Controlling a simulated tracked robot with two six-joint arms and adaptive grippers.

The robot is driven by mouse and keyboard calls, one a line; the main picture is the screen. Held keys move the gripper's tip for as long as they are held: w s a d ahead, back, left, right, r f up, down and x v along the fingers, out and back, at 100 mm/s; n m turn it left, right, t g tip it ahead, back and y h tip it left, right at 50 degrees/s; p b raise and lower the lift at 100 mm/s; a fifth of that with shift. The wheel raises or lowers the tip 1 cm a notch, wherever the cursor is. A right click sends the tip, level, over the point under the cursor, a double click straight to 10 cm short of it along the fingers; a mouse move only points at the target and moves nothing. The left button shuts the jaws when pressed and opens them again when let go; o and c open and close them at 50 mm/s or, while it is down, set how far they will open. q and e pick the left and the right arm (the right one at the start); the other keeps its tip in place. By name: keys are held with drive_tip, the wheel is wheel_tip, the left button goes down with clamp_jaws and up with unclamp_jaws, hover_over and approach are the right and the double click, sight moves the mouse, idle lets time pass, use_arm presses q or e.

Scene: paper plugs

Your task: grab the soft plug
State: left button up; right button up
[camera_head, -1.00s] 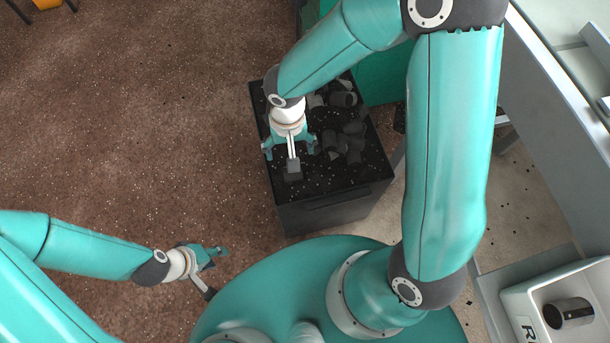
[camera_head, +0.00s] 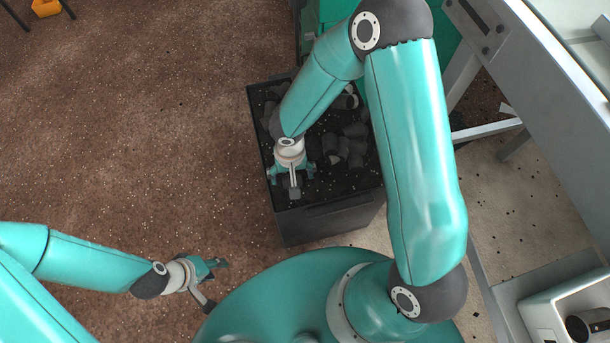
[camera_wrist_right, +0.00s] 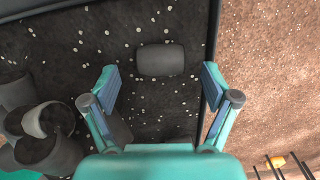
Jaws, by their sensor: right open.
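A single dark grey cylindrical plug (camera_wrist_right: 161,60) lies on its side on the speckled black floor of the bin in the right wrist view. My right gripper (camera_wrist_right: 160,82) is open, with one finger on each side of this plug and clear space between them. I cannot tell which plug is soft. My left gripper (camera_head: 219,284) is open and empty over the brown floor.
Several grey plugs (camera_head: 353,145) lie heaped in the bin's right part; the wrist view shows some at left (camera_wrist_right: 50,152). The bin wall (camera_wrist_right: 211,40) runs close beside my right finger. A white crate (camera_head: 540,320) with a dark plug (camera_head: 590,325) stands lower right.

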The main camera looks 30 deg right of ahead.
wheel_tip(320, 180, down, 4)
drive_tip(key=shift+w+d+r+b, duration=0.1)
drive_tip(key=shift+r+b, duration=0.05)
drive_tip(key=shift+b, duration=0.25)
drive_tip(key=c, duration=1.1)
drive_tip(key=shift+r, duration=0.1)
